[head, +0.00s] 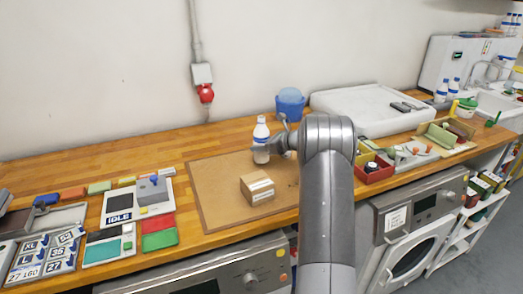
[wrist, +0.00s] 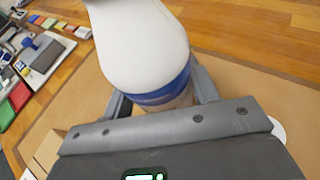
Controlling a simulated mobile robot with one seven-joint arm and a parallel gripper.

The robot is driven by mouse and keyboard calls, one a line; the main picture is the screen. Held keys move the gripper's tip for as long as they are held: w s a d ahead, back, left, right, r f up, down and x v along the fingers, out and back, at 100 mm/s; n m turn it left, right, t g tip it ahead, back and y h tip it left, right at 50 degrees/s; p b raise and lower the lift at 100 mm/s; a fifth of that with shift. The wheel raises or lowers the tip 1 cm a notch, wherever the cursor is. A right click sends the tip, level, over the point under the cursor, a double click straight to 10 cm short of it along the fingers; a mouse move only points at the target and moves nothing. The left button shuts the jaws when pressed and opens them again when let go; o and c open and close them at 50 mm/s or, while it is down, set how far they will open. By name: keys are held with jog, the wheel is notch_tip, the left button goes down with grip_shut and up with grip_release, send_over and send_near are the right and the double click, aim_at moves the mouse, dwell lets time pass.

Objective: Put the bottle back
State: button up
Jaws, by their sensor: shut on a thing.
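A white bottle (head: 261,132) with a blue band and a pale cap stands upright over the back of the brown mat (head: 222,205). My gripper (head: 275,147) reaches it from the right and is shut on it. In the wrist view the bottle (wrist: 145,45) fills the top middle, between the two fingers of my gripper (wrist: 160,95). I cannot tell whether its base touches the mat. Two similar white and blue bottles (head: 441,92) (head: 453,88) stand at the far right of the counter.
A cardboard box (head: 257,189) sits on the mat in front of the bottle. A blue bucket (head: 290,104) and a white basin (head: 360,104) stand behind. A red bin (head: 374,174) is right of my arm. Label cards (head: 50,250) and devices crowd the left.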

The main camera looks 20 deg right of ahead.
jog(key=shift+f, duration=1.1)
jog(key=shift+f, duration=0.15)
jog(key=o, duration=1.2)
